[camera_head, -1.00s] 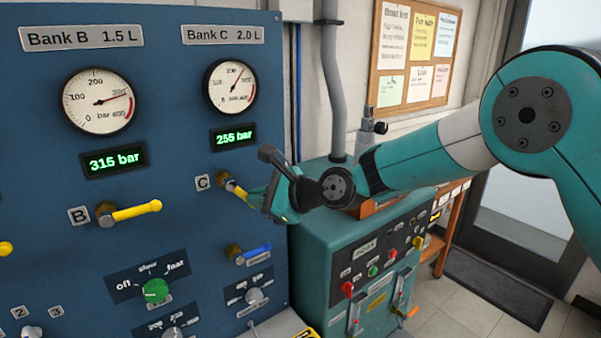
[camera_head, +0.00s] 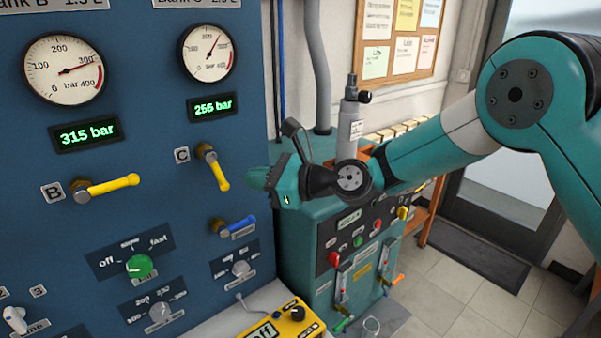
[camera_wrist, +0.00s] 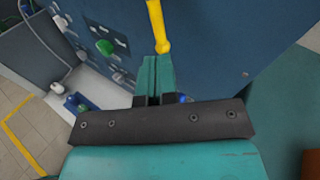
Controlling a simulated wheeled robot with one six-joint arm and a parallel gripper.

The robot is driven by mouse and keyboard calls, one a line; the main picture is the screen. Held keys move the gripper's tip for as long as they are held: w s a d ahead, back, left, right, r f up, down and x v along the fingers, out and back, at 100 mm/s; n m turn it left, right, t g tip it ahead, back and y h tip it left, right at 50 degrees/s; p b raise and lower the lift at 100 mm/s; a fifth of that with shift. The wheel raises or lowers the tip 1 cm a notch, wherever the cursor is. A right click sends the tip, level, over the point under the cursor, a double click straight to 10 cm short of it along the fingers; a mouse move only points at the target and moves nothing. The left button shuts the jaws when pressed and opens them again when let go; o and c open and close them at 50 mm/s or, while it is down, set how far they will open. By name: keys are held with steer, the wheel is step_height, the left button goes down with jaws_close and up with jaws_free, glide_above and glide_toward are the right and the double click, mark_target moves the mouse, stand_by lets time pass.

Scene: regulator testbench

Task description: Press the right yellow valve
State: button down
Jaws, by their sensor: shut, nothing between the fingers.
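The right yellow valve is the lever (camera_head: 217,172) beside the label C on the blue panel; it slants steeply down and to the right from its brass body. My gripper (camera_head: 252,178) is shut and empty, just right of the lever with a small gap showing in the head view. In the wrist view, the shut fingers (camera_wrist: 153,72) point toward the end of a yellow lever (camera_wrist: 157,30); I cannot tell there whether they touch. The other yellow valve (camera_head: 107,187), beside the label B, lies nearly level.
A blue valve (camera_head: 238,225) sits below the C lever. A green knob (camera_head: 140,266) and grey knobs are lower on the panel. A teal cabinet (camera_head: 305,235) with levers stands right of it, and a yellow box (camera_head: 285,325) is at the bottom.

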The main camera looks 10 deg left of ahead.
steer(key=b+v, duration=0.3)
steer(key=v, duration=0.6)
steer(key=shift+s, duration=0.15)
